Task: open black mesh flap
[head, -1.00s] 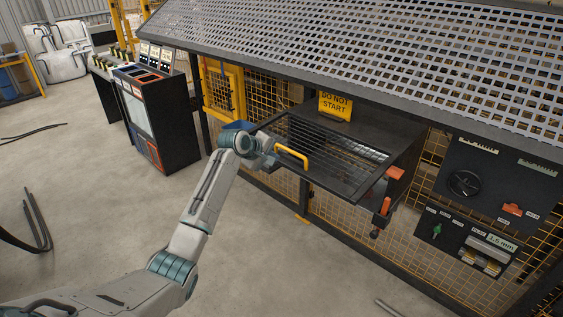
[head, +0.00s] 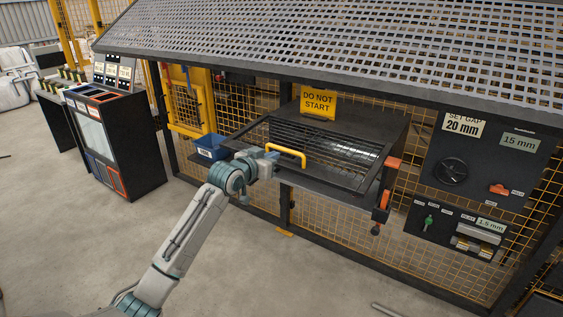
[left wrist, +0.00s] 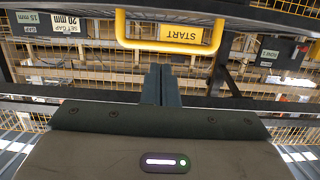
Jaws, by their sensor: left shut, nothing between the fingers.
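The black mesh flap (head: 337,157) lies across the front bay of the machine, a dark frame with wire bars. I cannot tell whether it is slightly raised. Its yellow handle (head: 287,151) stands at the front left part and also shows in the left wrist view (left wrist: 125,33). My left gripper (head: 272,158) is shut and empty, close to the left end of the handle. In the left wrist view its closed fingers (left wrist: 161,84) point toward the handle, below its bar in the picture; contact cannot be told. My right gripper is not in view.
A yellow DO NOT START sign (head: 318,103) stands behind the flap. An orange latch-like part (head: 382,199) is at the right of the bay. A control panel (head: 487,165) is farther right. A blue bin (head: 211,147) hangs left. The floor in front is mostly clear.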

